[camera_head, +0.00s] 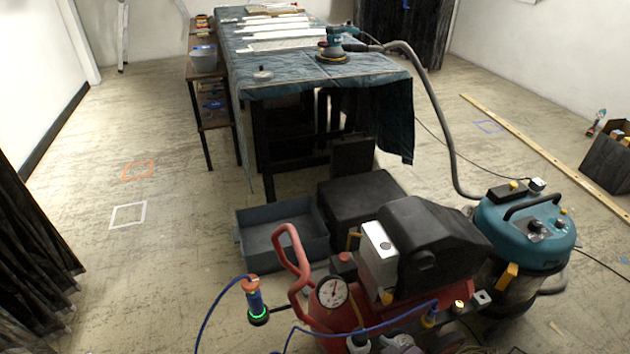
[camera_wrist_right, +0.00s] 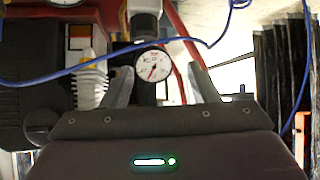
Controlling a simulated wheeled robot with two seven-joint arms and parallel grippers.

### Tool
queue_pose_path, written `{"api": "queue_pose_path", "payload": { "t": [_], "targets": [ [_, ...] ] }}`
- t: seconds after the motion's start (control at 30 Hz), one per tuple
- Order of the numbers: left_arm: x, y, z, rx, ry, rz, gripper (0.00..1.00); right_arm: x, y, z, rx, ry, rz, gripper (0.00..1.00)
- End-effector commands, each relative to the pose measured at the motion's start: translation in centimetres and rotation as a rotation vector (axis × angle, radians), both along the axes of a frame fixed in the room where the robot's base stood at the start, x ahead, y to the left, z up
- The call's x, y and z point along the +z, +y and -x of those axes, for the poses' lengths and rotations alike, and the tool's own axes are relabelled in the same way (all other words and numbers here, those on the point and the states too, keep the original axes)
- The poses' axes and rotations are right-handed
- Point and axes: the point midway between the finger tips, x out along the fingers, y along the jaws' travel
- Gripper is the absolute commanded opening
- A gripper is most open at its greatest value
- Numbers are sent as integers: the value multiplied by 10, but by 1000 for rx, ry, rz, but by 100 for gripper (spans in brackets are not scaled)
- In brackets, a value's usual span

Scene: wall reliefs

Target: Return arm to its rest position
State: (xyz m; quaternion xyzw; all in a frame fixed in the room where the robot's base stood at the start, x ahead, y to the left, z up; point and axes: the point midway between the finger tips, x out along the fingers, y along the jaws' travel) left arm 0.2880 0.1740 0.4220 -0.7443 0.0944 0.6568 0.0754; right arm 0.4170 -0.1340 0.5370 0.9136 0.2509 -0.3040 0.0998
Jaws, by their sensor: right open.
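My right gripper (camera_wrist_right: 160,76) shows in the right wrist view with its two grey fingers spread apart. Nothing is held between them. A white pressure gauge (camera_wrist_right: 152,66) appears in the gap, beyond the fingers; I cannot tell the exact distance. The same gauge (camera_head: 333,292) sits on a red compressor (camera_head: 345,318) in the head view. Neither gripper shows in the head view, and my left gripper is in no frame.
A blue hose (camera_head: 212,312) runs to a blue fitting with a green ring (camera_head: 256,304), beside the red handle. A teal vacuum (camera_head: 525,232) stands right. A grey bin (camera_head: 281,236) and cloth-covered table (camera_head: 385,89) lie beyond. The left floor is mostly clear.

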Motion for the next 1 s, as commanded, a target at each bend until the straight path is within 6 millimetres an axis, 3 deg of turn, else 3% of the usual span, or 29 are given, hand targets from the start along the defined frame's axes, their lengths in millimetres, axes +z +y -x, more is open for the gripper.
{"api": "queue_pose_path", "payload": {
  "t": [0.1,0.3,0.57,0.83,1.0],
  "targets": [
    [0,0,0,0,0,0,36,-41,-18,22,-111,186,93,54],
    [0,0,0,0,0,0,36,-85,-34,68,-221,453,197,54],
    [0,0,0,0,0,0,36,-116,-37,131,-298,762,268,54],
    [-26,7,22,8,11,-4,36,-142,-46,151,-304,765,274,54],
    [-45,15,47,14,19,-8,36,-160,-54,176,-311,772,278,54]
  ]
}}
